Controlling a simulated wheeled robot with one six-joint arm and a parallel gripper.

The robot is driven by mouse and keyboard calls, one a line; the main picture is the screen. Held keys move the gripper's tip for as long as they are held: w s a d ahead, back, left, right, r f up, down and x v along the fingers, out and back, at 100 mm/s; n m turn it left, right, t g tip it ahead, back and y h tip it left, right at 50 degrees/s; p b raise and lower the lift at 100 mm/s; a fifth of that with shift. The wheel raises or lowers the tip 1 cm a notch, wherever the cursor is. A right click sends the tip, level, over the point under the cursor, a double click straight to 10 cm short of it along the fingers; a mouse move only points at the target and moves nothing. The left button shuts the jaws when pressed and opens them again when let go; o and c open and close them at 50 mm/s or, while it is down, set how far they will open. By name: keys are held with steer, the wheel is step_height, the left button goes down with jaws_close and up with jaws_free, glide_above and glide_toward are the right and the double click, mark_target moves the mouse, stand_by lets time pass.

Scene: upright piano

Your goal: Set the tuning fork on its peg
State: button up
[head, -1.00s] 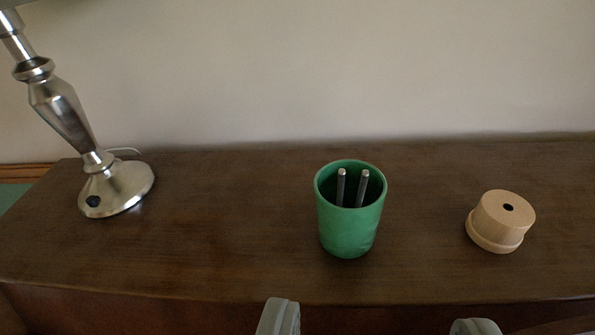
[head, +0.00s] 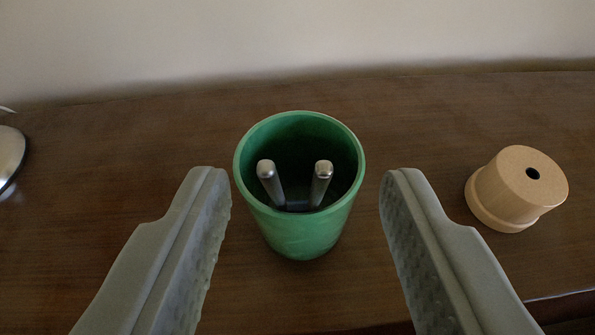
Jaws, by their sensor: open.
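The tuning fork (head: 322,178) stands in a green cup (head: 306,237), with its two grey metal prongs pointing up and its lower part hidden inside. The cup stands upright on the brown piano top. My gripper (head: 307,185) is open and empty. Its two grey fingers lie to the left and right of the cup in the picture, with a gap on each side. I cannot tell their exact height against the rim.
The piano top (head: 130,150) is bare between the cup and the lamp base (head: 8,158) at the left edge. A pale wall (head: 300,45) rises behind it. The front edge of the piano top shows at the lower right.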

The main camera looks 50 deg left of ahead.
mark_target(300, 204)
steer(key=x, duration=0.5)
steer(key=shift+a+r, duration=0.1)
steer(key=shift+a, duration=0.05)
jaws_close()
